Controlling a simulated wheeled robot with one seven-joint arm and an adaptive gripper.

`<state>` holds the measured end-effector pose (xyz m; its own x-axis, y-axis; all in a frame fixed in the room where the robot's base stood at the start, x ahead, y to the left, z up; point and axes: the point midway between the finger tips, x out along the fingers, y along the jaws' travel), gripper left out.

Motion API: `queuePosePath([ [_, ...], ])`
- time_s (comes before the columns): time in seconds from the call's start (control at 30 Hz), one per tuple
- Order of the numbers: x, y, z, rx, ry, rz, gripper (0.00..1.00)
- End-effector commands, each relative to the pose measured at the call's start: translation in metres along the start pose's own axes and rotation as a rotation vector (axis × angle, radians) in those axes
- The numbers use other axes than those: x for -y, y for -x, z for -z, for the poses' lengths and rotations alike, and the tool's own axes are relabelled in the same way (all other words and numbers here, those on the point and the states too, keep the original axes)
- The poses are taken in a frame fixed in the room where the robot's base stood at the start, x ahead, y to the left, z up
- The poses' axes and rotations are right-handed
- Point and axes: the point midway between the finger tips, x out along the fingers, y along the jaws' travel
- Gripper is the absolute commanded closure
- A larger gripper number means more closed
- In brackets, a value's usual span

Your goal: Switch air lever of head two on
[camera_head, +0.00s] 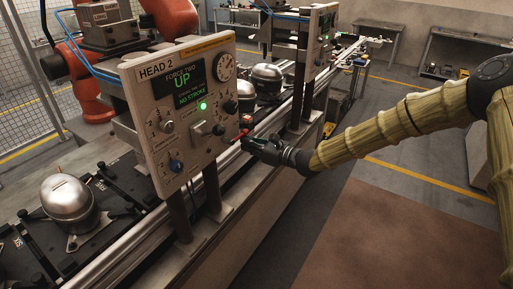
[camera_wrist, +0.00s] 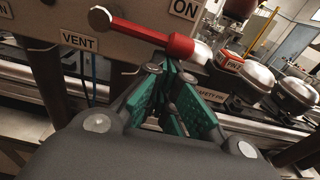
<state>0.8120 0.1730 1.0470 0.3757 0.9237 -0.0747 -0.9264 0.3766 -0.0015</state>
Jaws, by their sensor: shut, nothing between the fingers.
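The HEAD 2 panel (camera_head: 150,115) stands at the left of the head view, with a green lamp lit and a display reading UP. The red air lever (camera_head: 241,134) sticks out at its lower right edge. In the wrist view the lever (camera_wrist: 150,36) slopes down to the right from its pivot, between the ON label (camera_wrist: 184,9) above and the VENT label (camera_wrist: 79,41) below left. My gripper (camera_head: 251,143) is at the lever's outer end. Its green fingers (camera_wrist: 166,66) are shut and empty, just below the red grip; I cannot tell whether they touch it.
A conveyor rail (camera_head: 130,245) runs past the panel, with silver compressors (camera_head: 67,196) on dark pallets. A post (camera_head: 212,190) stands below the panel. A second panel (camera_head: 318,40) is farther back. The floor (camera_head: 390,235) at right is clear.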

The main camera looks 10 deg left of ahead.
Motion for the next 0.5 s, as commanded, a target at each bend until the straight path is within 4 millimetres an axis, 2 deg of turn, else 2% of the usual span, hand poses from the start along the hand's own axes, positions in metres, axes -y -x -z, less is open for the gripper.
queuePosePath([
  [0.3, 0.001, 0.001, 0.001, 0.001, -0.001, 0.002, 1.0],
  [0.5, 0.0, -0.004, 0.015, 0.0, -0.002, 0.0, 1.0],
])
